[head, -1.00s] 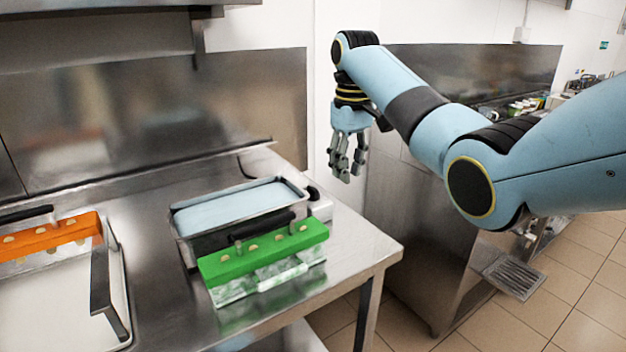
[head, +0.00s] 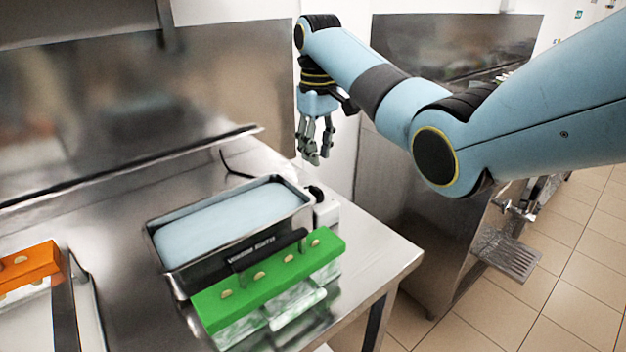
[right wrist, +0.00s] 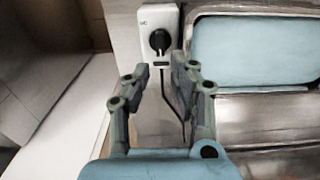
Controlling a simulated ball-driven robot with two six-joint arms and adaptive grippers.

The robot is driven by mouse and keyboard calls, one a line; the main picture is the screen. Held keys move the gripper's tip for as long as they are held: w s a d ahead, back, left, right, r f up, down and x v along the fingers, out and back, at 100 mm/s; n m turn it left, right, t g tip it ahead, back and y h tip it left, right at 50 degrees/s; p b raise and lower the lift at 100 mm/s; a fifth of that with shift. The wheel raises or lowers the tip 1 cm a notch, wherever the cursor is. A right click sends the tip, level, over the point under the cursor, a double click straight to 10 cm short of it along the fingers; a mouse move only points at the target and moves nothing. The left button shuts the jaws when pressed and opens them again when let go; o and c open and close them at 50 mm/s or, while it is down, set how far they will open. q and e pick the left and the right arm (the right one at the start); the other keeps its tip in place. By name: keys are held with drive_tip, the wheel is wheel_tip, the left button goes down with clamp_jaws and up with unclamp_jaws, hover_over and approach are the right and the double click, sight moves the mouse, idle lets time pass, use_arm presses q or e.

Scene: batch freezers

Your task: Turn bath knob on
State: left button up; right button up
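The bath (head: 165,268) is a steel tank of pale blue liquid on the steel counter. A white control box (head: 326,212) with a black knob (head: 315,192) stands at its right end. In the right wrist view the knob (right wrist: 160,40) sits on the white box (right wrist: 145,18), beyond the fingertips and roughly in line with the gap between them. My right gripper (head: 313,158) points down above the counter, behind and above the knob. It is open and empty, apart from the knob; the right wrist view shows the gap between its fingers (right wrist: 160,72). My left gripper is out of view.
A green mold holder (head: 265,285) with a black handle stands in front of the bath. An orange one (head: 28,264) is at the left, by a tray. A dark cable (head: 228,170) lies behind the bath. The counter's right edge is close to the box.

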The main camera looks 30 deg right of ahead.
sight(317, 188)
wheel_tip(317, 188, down, 6)
drive_tip(key=shift+r, duration=0.25)
wheel_tip(317, 188, down, 3)
drive_tip(key=shift+r, duration=0.1)
drive_tip(key=shift+f, duration=0.25)
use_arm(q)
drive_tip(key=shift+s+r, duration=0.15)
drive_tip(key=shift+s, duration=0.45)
use_arm(e)
clamp_jaws()
